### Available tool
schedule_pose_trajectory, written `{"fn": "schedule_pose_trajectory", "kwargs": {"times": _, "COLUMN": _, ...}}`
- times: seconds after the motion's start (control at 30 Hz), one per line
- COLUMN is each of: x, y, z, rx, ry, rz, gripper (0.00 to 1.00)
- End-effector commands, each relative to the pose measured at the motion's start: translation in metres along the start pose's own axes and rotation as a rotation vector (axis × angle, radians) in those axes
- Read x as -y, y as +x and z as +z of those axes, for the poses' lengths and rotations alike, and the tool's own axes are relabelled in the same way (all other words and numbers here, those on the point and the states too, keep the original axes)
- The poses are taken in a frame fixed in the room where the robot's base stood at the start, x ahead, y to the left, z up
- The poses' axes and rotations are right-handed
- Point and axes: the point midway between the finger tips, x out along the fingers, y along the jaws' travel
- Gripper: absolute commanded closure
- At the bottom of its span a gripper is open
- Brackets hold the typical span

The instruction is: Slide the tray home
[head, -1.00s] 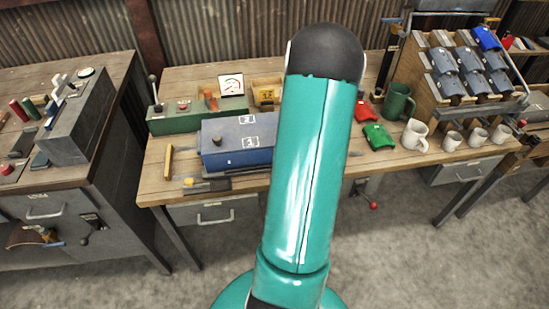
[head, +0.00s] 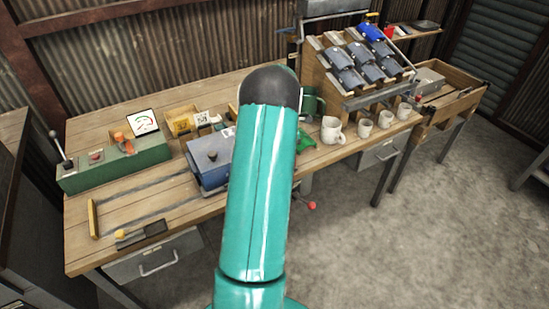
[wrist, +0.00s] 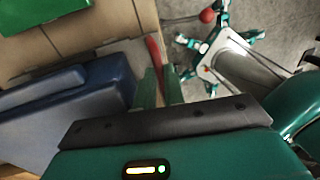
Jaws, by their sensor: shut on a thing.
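The blue tray-like box (head: 210,165) stands on the wooden bench in the head view, with a dark knob on top. Dark rail lines run from it to the left. Its right side is hidden behind my arm. In the wrist view, the blue box (wrist: 100,95) lies left of my gripper (wrist: 159,78), close beside the fingers. A narrow red bar (wrist: 155,52) shows at the green fingertips. My gripper looks shut on it, but the hold itself is partly hidden. My gripper is out of sight behind my arm in the head view.
A green control box (head: 112,165) is behind. Several mugs (head: 332,130) and a sloped rack (head: 350,70) stand right. The bench between rails is clear.

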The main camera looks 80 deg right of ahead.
Motion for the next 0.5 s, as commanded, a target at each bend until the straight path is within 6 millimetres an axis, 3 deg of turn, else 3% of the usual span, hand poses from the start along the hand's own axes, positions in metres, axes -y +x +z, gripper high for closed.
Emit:
{"fn": "schedule_pose_trajectory", "kwargs": {"times": 0.13, "x": 0.001, "y": -0.001, "z": 0.011, "rx": 0.002, "ry": 0.001, "rz": 0.0, "gripper": 1.0}}
{"fn": "schedule_pose_trajectory", "kwargs": {"times": 0.5, "x": 0.001, "y": -0.001, "z": 0.016, "rx": 0.006, "ry": 0.003, "rz": 0.002, "gripper": 1.0}}
